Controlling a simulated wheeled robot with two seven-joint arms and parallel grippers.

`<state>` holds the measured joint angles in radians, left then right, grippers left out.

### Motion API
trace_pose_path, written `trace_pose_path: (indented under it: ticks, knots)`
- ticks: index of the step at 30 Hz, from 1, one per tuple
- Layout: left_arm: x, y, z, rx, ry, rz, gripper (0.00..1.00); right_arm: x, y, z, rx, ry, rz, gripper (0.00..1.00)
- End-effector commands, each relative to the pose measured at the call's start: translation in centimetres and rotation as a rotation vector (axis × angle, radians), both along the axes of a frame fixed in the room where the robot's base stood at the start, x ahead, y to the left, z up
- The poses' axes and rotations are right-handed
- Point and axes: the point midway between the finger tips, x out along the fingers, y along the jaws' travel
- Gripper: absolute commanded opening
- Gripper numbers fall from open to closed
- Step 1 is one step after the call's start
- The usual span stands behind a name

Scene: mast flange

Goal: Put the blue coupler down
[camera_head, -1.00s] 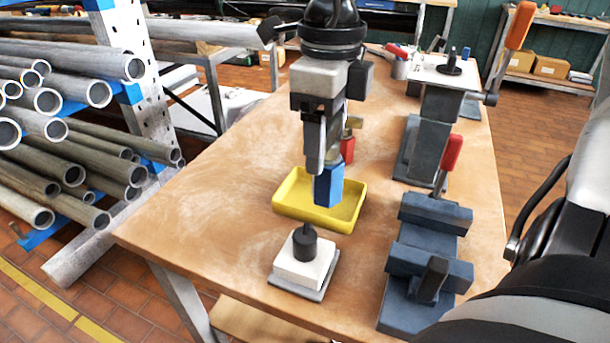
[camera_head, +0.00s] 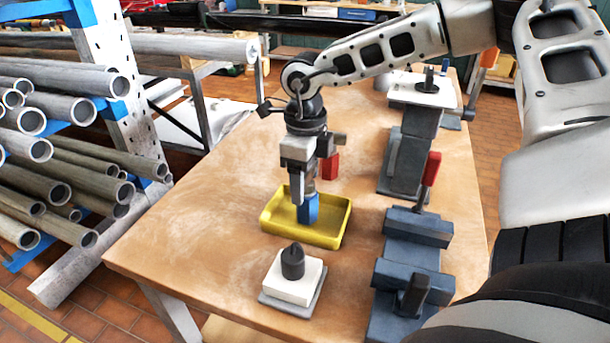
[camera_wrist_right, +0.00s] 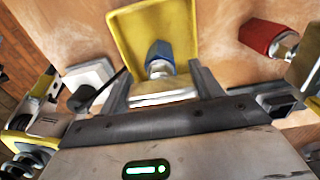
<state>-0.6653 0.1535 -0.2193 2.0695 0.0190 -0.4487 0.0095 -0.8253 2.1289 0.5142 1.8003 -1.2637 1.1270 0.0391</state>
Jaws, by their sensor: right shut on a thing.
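The blue coupler (camera_head: 309,210) is at the fingertips of my right gripper (camera_head: 303,194), which is shut on it. The coupler is upright, inside the outline of the yellow tray (camera_head: 335,226). Whether its lower end touches the tray floor cannot be told. In the right wrist view the blue coupler (camera_wrist_right: 160,52) shows between the fingers, with the yellow tray (camera_wrist_right: 184,30) behind it. My left gripper is not in view.
A red coupler (camera_head: 329,168) is behind the tray. A white block with a black peg (camera_head: 292,285) sits in front. A blue-grey vise (camera_head: 411,268) and a grey stand (camera_head: 407,155) are on the right. Bare tabletop lies left of the tray.

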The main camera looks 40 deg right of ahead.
Motion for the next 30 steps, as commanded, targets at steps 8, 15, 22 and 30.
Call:
trace_pose_path:
  ticks: [8, 15, 22, 30]
  knots:
    - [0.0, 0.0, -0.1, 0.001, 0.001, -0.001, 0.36, 0.1, 0.1, -0.1, 0.000, -0.003, 0.001, 0.12]
    - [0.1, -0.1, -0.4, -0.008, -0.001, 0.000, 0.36, 0.0, 0.0, -0.4, 0.000, -0.001, 0.001, 0.87]
    - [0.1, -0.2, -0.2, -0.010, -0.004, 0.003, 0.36, 0.0, 0.0, -0.4, 0.000, -0.001, 0.001, 0.87]
    - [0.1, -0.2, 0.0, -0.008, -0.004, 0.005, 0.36, 0.2, 0.0, 2.2, 0.001, -0.008, 0.000, 0.87]
